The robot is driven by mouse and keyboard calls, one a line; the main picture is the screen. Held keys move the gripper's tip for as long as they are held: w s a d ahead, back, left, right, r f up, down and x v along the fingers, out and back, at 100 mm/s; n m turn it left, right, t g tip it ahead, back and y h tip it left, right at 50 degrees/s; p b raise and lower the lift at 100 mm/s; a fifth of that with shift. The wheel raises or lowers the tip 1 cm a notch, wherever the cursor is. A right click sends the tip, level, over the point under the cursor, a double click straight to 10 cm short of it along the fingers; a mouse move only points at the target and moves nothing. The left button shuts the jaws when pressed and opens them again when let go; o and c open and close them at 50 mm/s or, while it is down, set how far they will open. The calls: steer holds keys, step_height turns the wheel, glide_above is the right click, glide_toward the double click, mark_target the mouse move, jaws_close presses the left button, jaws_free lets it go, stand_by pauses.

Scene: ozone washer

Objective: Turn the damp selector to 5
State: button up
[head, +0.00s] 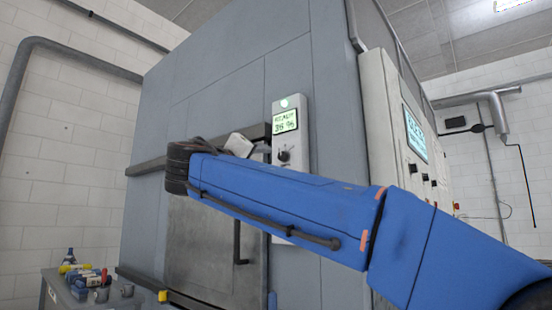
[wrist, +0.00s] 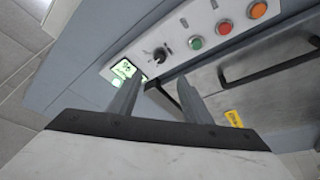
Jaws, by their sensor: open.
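The damp selector (head: 285,155) is a small black knob on a pale panel, below a green-lit display (head: 285,121) that shows humidity in small, blurred characters. In the wrist view the selector (wrist: 160,54) lies beyond my fingertips, apart from them. My gripper (wrist: 159,82) is open and empty, its two grey fingers spread wide. In the head view my arm hides most of the gripper, which is to the left of the selector. The number at which the knob points is too small to read.
Green (wrist: 195,43), red (wrist: 224,27) and orange (wrist: 259,10) buttons line the same panel. A black door handle (head: 238,243) is below my arm on the grey washer. A larger control cabinet (head: 383,110) stands to the right. Bottles and tools sit on a cart (head: 55,290) at lower left.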

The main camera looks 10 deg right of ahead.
mark_target(281, 157)
steer(key=x, duration=1.4)
steer(key=shift+w+d, duration=0.3)
steer(key=c, duration=1.1)
